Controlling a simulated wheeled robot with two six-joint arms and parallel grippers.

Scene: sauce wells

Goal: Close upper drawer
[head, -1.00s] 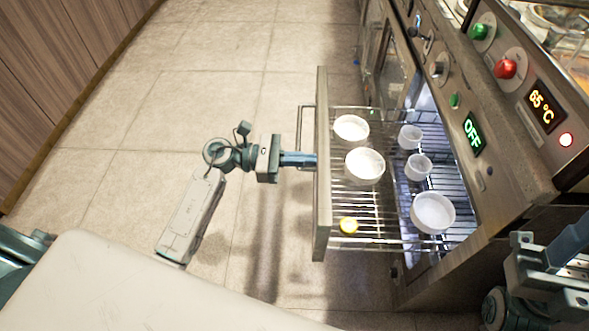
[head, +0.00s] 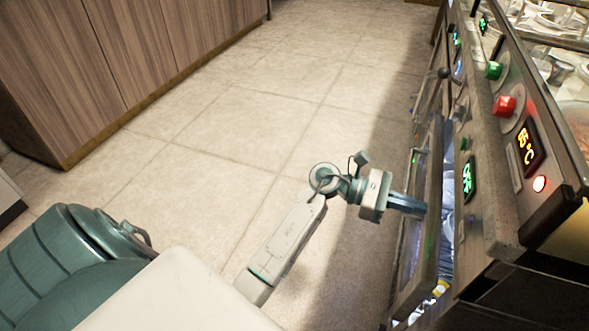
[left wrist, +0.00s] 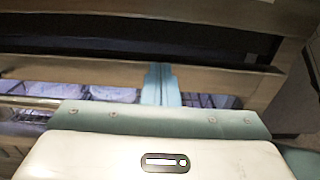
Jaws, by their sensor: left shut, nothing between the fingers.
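The upper drawer (head: 428,220) is nearly shut, with a narrow lit gap between its front and the cabinet. In the left wrist view the drawer front (left wrist: 215,82) crosses the picture, with pale cups (left wrist: 115,94) showing in the gap. My left gripper (head: 424,210) is shut and empty, its fingertips against or very near the outer face of the drawer front; its fingers (left wrist: 160,85) also show in the left wrist view. Most of the drawer's contents are hidden behind its front. My right gripper is not in view.
The counter's control panel has a red knob (head: 504,106), a green knob (head: 493,70) and a temperature display (head: 528,146). Wooden cabinets (head: 150,50) stand at the left. The tiled floor (head: 240,150) between them is clear.

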